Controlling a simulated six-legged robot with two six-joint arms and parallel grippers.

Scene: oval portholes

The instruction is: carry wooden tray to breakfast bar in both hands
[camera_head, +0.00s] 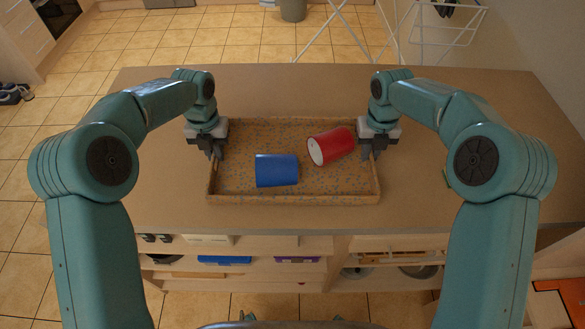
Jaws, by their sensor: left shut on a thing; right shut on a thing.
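The tray (290,199) is tan-brown with a speckled pattern and low walls. It is on or just above a brown counter top (290,90); I cannot tell which. A blue cup (277,171) and a red cup (333,146) with a pale inside lie on their sides in the tray, apart from each other. My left gripper (217,154) is shut on the tray's left wall. My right gripper (371,152) is shut on the tray's right wall. The fingertips are partly hidden by the tray walls.
Open shelves (290,262) with several items are under the counter's near edge. A white drying rack (425,25) and a grey bin (293,10) stand beyond the counter. Tiled floor (240,42) is free at the back. Shoes (12,92) lie at the far left.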

